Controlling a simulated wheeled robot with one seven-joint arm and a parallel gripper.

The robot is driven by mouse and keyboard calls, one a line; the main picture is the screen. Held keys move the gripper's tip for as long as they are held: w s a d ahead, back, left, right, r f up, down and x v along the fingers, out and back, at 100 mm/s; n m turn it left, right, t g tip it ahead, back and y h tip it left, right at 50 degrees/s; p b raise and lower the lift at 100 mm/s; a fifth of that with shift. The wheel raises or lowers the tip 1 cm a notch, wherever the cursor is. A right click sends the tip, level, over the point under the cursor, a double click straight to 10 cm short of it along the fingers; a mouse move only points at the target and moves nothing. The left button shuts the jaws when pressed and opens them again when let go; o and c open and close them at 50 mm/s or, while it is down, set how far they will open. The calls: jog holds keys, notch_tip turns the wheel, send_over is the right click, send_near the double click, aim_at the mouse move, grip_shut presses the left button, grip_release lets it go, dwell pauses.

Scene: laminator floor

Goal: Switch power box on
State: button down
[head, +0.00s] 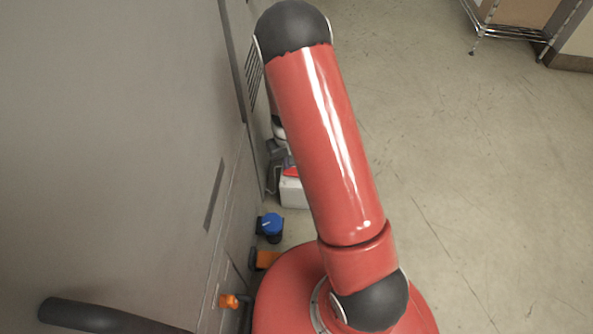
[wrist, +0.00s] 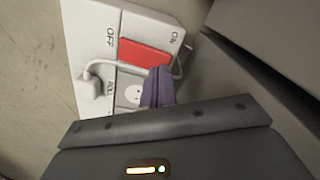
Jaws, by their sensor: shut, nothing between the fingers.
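The power box is a white block with a red rocker switch (wrist: 145,52) between the printed words OFF and ON. In the wrist view its white face (wrist: 90,20) fills the upper left. A white plug with a cable sits in one socket, and another socket is bare. My gripper (wrist: 158,72) is shut and empty, its purple fingertips over the box face at the lower right edge of the switch. I cannot tell whether they touch it or which way the rocker is tilted.
A large grey machine wall (head: 120,130) stands on the left, close to the box. A blue-topped fitting (head: 270,225) and an orange knob (head: 229,301) are at its base. A wire rack (head: 510,30) stands at the top right. The floor to the right is clear.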

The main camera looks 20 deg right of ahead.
jog(key=shift+f+b, duration=0.95)
jog(key=shift+f, duration=0.25)
dwell(0.6)
jog(key=shift+r, duration=0.1)
jog(key=shift+r+p, duration=2.4)
jog(key=shift+r, duration=1)
jog(key=shift+r, duration=0.1)
notch_tip(320, 180, up, 12)
jog(key=t+p, duration=0.1)
jog(key=p, duration=0.1)
send_over(287, 173)
jog(key=s+r+t+p, duration=0.1)
jog(key=s+r, duration=0.2)
jog(key=r, duration=0.4)
jog(key=s+r+t+p, duration=0.1)
jog(key=s+r, duration=0.2)
jog(key=r, duration=0.5)
jog(key=s+r+m+t+p, duration=0.1)
jog(key=s+r+t+p, duration=0.1)
jog(key=s+r, duration=1.1)
jog(key=s+p, duration=0.1)
jog(key=s, duration=0.2)
jog(key=shift+s+d+r+t, duration=0.2)
jog(key=shift+d+t, duration=0.1)
